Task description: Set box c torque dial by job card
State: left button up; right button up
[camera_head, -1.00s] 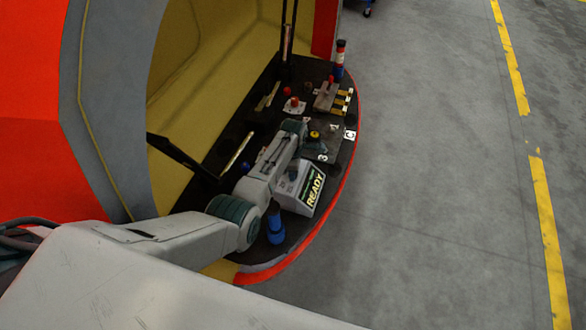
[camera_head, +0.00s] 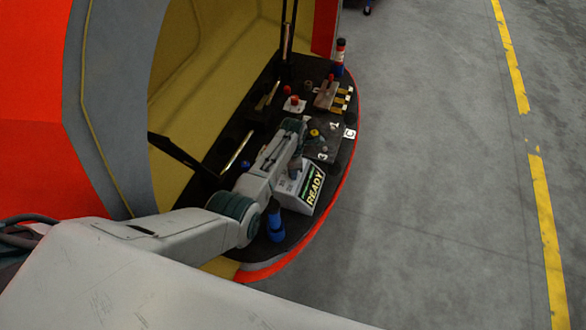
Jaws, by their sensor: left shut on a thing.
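The box c plate (camera_head: 326,150) is dark, with white labels "1" (camera_head: 334,126) and "3" (camera_head: 323,157) on it and a "C" label (camera_head: 349,133) at its right edge. A small yellow knob-like part (camera_head: 314,133) shows on it. My left gripper (camera_head: 311,141) is small and dark in the view, right at this part, and is shut on what looks like the torque dial. The wrist and fingers hide most of the dial, so its setting cannot be read. No job card can be made out. My right gripper is not in view.
A grey box with a "READY" display (camera_head: 314,188) stands just below the plate. A blue cylinder (camera_head: 275,224) stands near the front. A white plate with a red knob (camera_head: 294,102) and a red-and-blue post (camera_head: 338,60) stand farther back. Open grey floor lies to the right.

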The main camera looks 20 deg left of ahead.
pick_arm(q)
jog(key=o, duration=0.9)
jog(key=shift+r, duration=0.1)
jog(key=shift+o, duration=0.3)
jog(key=shift+r, duration=0.55)
notch_tip(320, 180, up, 10)
jog(key=b, duration=0.1)
jog(key=shift+f+b, duration=0.2)
jog(key=shift+b, duration=0.15)
